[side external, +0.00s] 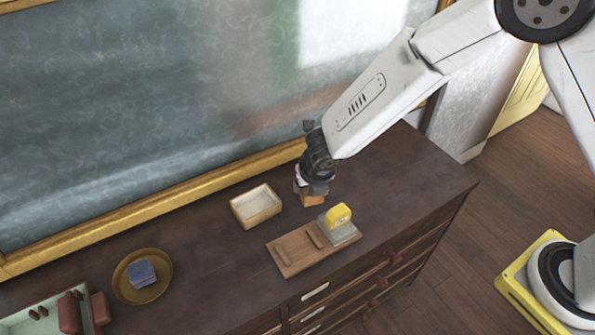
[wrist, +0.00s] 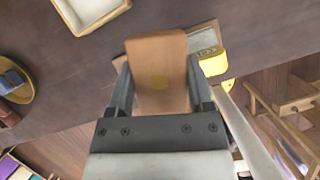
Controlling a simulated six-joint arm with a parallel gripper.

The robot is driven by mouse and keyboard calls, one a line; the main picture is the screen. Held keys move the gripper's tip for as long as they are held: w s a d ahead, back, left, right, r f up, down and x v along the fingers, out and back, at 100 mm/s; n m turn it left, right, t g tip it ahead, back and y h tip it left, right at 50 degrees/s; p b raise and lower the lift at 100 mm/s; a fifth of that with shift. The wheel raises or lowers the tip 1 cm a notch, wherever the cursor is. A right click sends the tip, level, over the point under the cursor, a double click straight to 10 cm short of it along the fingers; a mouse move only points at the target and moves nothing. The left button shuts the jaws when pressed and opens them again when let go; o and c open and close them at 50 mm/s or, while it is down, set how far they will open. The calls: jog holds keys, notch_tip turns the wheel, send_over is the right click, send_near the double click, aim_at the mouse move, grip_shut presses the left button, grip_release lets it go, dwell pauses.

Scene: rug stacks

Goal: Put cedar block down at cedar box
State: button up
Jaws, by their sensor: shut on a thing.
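My gripper (side external: 311,190) is shut on an orange-brown wooden block, the cedar block (side external: 313,201), held over the dark dresser top. In the wrist view the block (wrist: 157,85) sits between the two fingers (wrist: 158,98). A small open light-wood box with a pale inside, which seems to be the cedar box (side external: 262,217), stands to the left of my gripper. The box is apart from the block and looks empty. Its corner also shows at the top left of the wrist view (wrist: 103,22).
A wooden tray (side external: 285,262) with raised bars holds a grey piece with a yellow top (side external: 338,215), close to my gripper. A brass bowl (side external: 123,285) holds a blue block (side external: 142,273). A green-lined container with dark red pieces (side external: 69,312) is lower left. A gold-framed board stands behind.

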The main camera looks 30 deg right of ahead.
jog(key=a+n, duration=0.1)
jog(key=a+n+y, duration=0.1)
jog(key=s+a+n, duration=0.1)
jog(key=n, duration=0.1)
jog(key=shift+a+f+y, duration=0.15)
jog(key=shift+f+y, duration=0.1)
jog(key=shift+y, duration=0.05)
send_near(254, 206)
jog(key=shift+w+f, duration=0.65)
jog(key=shift+f, duration=0.05)
jog(key=shift+w+f, duration=0.4)
jog(key=shift+f, duration=0.05)
jog(key=shift+f, duration=0.1)
jog(key=shift+w+a+f, duration=0.1)
jog(key=shift+f, duration=1.55)
jog(key=shift+f, duration=0.1)
